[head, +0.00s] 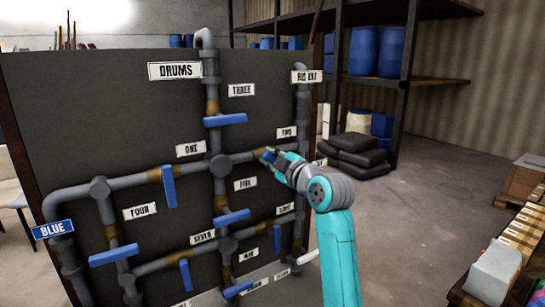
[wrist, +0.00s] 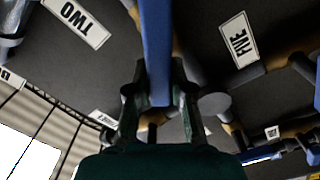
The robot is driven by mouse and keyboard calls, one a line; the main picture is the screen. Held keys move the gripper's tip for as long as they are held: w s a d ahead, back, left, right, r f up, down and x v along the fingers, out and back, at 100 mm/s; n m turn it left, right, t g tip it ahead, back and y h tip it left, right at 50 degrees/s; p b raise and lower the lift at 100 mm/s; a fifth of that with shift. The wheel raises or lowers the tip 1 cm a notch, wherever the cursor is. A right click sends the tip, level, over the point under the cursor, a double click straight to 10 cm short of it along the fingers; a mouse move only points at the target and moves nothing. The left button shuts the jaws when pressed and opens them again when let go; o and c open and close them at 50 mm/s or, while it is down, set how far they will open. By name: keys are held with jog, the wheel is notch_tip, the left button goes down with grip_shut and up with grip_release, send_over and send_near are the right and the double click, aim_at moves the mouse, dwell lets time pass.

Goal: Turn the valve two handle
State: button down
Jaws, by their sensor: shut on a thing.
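The valve two handle is a blue bar that shows in the wrist view (wrist: 157,45), close to the "TWO" label (wrist: 76,22). It runs from the top of that view down between the two fingers of my gripper (wrist: 158,92), which is shut on it. In the head view my gripper (head: 268,156) is at the pipe just below and left of the "TWO" label (head: 286,132). There my gripper and arm hide most of the handle, so its angle is hard to tell.
A dark panel (head: 120,90) carries grey pipes with several other blue handles, such as valve one (head: 169,186), valve three (head: 225,121) and valve five (head: 232,217). Shelves with blue drums (head: 363,50) stand behind. Boxes (head: 520,235) are at the right. Floor between is clear.

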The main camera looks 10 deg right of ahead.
jog(key=n, duration=0.1)
jog(key=f+n, duration=0.1)
jog(key=n, duration=0.1)
jog(key=shift+a+n, duration=0.2)
jog(key=shift+n, duration=0.1)
jog(key=shift+f+n, duration=0.15)
jog(key=shift+n, duration=0.75)
jog(key=shift+f+n, duration=0.15)
jog(key=shift+n, duration=0.75)
jog(key=c, duration=1)
grip_release()
jog(key=shift+s, duration=0.15)
jog(key=v, duration=1.2)
